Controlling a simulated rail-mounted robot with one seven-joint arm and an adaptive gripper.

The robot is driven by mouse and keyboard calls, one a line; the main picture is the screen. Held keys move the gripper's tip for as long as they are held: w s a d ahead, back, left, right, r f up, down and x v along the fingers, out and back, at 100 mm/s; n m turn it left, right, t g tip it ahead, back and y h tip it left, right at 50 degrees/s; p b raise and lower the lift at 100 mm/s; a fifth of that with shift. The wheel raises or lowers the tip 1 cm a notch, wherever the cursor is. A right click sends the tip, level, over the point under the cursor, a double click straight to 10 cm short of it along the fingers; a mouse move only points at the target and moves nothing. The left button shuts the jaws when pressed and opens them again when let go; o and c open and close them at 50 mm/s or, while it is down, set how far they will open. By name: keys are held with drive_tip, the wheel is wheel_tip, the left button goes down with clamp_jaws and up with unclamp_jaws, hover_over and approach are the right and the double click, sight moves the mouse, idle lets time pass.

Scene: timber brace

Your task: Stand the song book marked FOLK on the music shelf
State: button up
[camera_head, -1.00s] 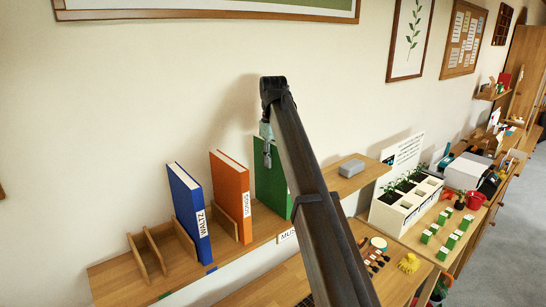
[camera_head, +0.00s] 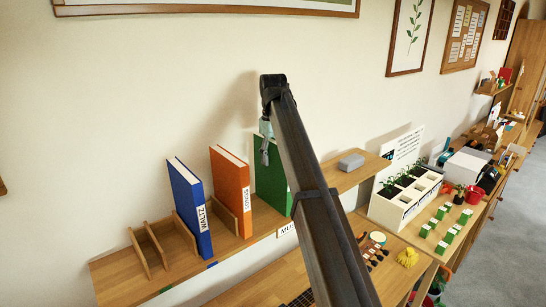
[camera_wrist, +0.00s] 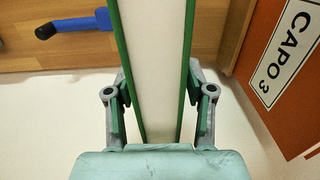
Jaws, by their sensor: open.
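A green book (camera_head: 270,179) stands upright on the wooden music shelf (camera_head: 262,219), to the right of the orange book. My arm hides its right part, and no title on it can be read. My gripper (camera_head: 265,150) is at the book's upper edge. In the wrist view the green book (camera_wrist: 158,60) shows its pale page edge between two green covers. There my gripper (camera_wrist: 159,112) is open, with one finger on each side of the book. A small gap shows at the fingers; contact is hard to tell.
A blue WALTZ book (camera_head: 190,210) and an orange SONGS book (camera_head: 231,192) stand left of the green one. Wooden dividers (camera_head: 153,250) at the shelf's left end have empty room. A grey block (camera_head: 351,162) lies on a board to the right.

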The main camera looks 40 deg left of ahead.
sight(273, 140)
wheel_tip(273, 140, up, 6)
drive_tip(key=shift+f, duration=0.15)
idle(0.4)
